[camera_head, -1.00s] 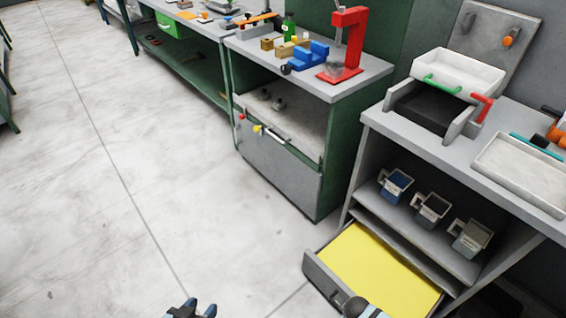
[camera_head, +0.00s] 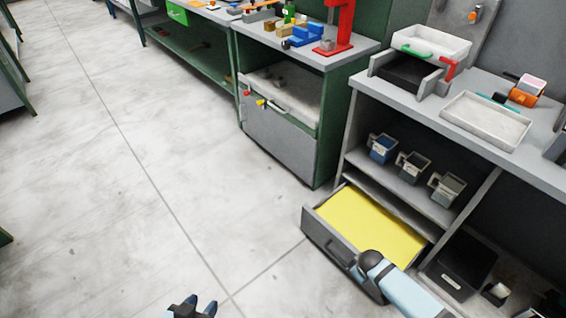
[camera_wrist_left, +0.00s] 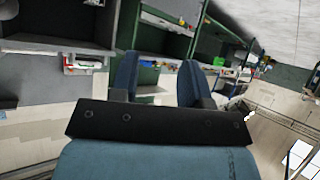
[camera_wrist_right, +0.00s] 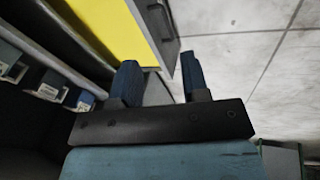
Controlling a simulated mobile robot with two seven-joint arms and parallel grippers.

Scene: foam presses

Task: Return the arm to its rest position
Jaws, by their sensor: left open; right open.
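My left gripper (camera_head: 192,307) shows at the bottom edge of the head view, over bare floor. In the left wrist view its two blue fingers (camera_wrist_left: 158,78) stand apart with nothing between them. My right arm (camera_head: 405,290) comes in from the bottom right of the head view and overlaps the front corner of the open drawer (camera_head: 330,240). Its fingertips cannot be made out there. In the right wrist view the right gripper's fingers (camera_wrist_right: 163,82) are apart and empty, with the drawer and its yellow bottom (camera_wrist_right: 105,25) beyond them.
The drawer stands pulled out under a shelf with a blue mug (camera_head: 382,148) and two darker mugs. A grey bench (camera_head: 545,150) holds a white tray (camera_head: 485,122). A green cabinet (camera_head: 290,140) stands further back. The floor (camera_head: 120,220) at left is clear.

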